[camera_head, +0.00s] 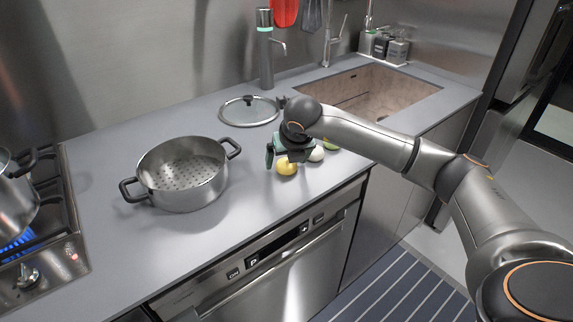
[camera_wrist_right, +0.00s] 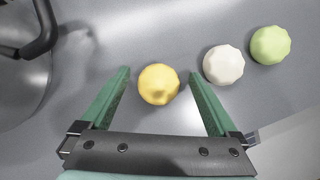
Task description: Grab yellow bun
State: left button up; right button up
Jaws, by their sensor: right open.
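The yellow bun (camera_head: 286,167) lies on the grey counter, near its front edge. In the right wrist view the yellow bun (camera_wrist_right: 158,84) sits between the tips of two green fingers, with a gap on each side. My right gripper (camera_wrist_right: 160,88) is open and empty, above the counter. In the head view my right gripper (camera_head: 282,155) is over the yellow bun and hides part of it. A white bun (camera_wrist_right: 223,65) and a green bun (camera_wrist_right: 270,45) lie in a row to the right of it. My left gripper is not in view.
A steel steamer pot (camera_head: 183,174) with black handles stands to the left on the counter (camera_head: 120,235). A glass lid (camera_head: 249,110) lies behind the gripper. A sink (camera_head: 365,95) is at the back right. A stove with a blue flame is at far left.

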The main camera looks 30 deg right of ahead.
jog(key=shift+c, duration=0.2)
jog(key=c, duration=1.4)
